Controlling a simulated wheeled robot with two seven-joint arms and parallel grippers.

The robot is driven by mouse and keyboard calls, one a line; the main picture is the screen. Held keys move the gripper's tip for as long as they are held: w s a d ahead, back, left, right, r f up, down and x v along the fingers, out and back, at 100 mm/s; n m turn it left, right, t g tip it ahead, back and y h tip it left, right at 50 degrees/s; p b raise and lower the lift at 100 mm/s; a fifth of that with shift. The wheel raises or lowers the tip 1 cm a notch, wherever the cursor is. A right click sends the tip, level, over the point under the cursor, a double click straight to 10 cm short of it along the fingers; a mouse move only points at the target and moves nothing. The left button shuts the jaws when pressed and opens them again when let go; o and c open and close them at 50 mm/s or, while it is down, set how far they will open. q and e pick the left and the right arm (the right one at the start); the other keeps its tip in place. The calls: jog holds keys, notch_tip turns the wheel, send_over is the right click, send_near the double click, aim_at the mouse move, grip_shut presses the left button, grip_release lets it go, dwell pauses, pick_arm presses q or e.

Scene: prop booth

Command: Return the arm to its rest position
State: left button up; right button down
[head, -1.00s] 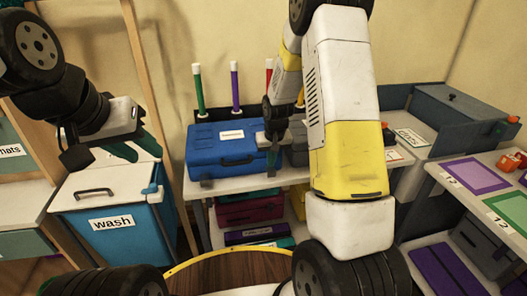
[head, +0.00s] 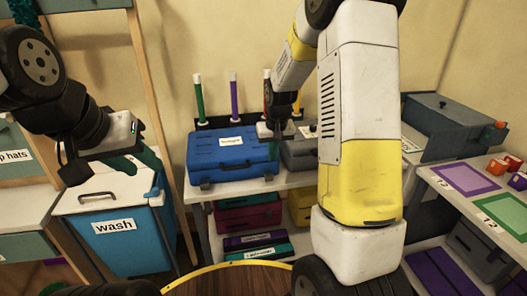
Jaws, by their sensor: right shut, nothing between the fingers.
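My right arm reaches over the table in the head view. Its gripper (head: 276,137) is shut and empty, just above and in front of the right end of the blue case (head: 228,155) in the picture. The fingertips are small and dark there. My left gripper (head: 105,166) hangs at the left, in front of the wash bin. A dark finger part and dark green shapes show below its grey body. I cannot tell whether the green belongs to the gripper or to something in it.
The blue wash bin (head: 128,237) stands at the lower left. Colored rods, including a purple one (head: 233,92), stand behind the blue case. A grey case (head: 298,154) sits beside it, partly hidden by my right arm. A side table (head: 446,187) with colored squares is at the right.

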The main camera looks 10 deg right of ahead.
jog(key=s+r+t, duration=0.1)
jog(key=s+r, duration=0.5)
jog(key=r, duration=0.3)
jog(key=s+a+r+t+y, duration=0.1)
jog(key=s+r, duration=0.4)
jog(key=s, duration=0.5)
jog(key=s+a+r+t+y, duration=0.1)
jog(key=s+r, duration=0.4)
jog(key=s, duration=0.6)
jog(key=shift+a, duration=0.35)
jog(key=shift+s+r, duration=0.1)
